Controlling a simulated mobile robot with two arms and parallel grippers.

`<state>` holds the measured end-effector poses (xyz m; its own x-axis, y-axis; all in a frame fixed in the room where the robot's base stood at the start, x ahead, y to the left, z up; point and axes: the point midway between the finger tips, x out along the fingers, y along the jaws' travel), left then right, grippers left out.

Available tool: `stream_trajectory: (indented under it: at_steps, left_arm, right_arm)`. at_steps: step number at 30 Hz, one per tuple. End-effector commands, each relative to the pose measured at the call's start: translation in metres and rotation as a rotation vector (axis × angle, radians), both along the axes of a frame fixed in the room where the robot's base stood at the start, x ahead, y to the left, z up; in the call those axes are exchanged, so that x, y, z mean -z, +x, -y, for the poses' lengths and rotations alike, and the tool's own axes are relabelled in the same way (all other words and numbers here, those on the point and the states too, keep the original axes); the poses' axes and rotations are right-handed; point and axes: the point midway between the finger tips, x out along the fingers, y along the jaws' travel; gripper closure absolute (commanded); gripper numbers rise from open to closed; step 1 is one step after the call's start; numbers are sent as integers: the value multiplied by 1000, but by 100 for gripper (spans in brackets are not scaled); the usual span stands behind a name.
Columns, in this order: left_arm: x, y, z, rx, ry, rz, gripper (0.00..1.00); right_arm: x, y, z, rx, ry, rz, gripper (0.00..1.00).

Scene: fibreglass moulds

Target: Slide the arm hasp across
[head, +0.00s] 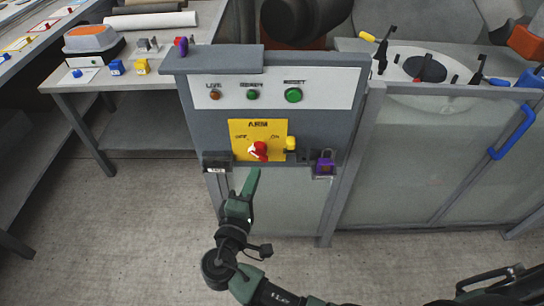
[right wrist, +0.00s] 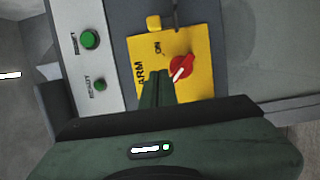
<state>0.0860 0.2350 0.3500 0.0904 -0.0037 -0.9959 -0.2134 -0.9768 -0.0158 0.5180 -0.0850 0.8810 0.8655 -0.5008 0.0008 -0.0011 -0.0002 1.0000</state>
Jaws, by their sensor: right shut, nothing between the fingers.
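The yellow ARM plate (head: 268,129) is on the front of a grey control panel and carries a red rotary knob (head: 260,150). A small yellow block (head: 291,143), which looks like the hasp's tab, sits at the plate's right edge on the ON side. The block also shows in the right wrist view (right wrist: 153,22), apart from the fingers. My right gripper (head: 254,172) is shut and empty, just below the knob in the head view. In the right wrist view its fingers (right wrist: 157,80) overlap the plate beside the knob; contact cannot be told. My left gripper is out of view.
A purple padlock (head: 325,166) hangs right of the plate. A small dark labelled box (head: 216,162) is at left. A green RESET button (head: 293,95) and two lamps sit above. A side table (head: 125,98) stands left and a mould tank (head: 420,150) right. Floor before the panel is clear.

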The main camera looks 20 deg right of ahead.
Motion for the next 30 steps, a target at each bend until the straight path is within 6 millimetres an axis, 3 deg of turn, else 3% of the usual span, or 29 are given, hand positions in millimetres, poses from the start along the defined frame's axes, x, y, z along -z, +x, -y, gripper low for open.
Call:
stream_trajectory:
  at_steps: [5, 16, 21, 30]
  left_arm:
    - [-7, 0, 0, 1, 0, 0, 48]
    - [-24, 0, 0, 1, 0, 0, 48]
    - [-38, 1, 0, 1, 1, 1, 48]
    - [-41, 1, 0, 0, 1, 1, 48]
  right_arm:
    - [-3, 21, 13, 3, -4, 1, 100]
    - [-3, 88, 52, 3, -4, 0, 100]
    - [-2, 77, 76, 0, -3, -3, 100]
    - [1, 73, 88, -1, 0, -2, 100]
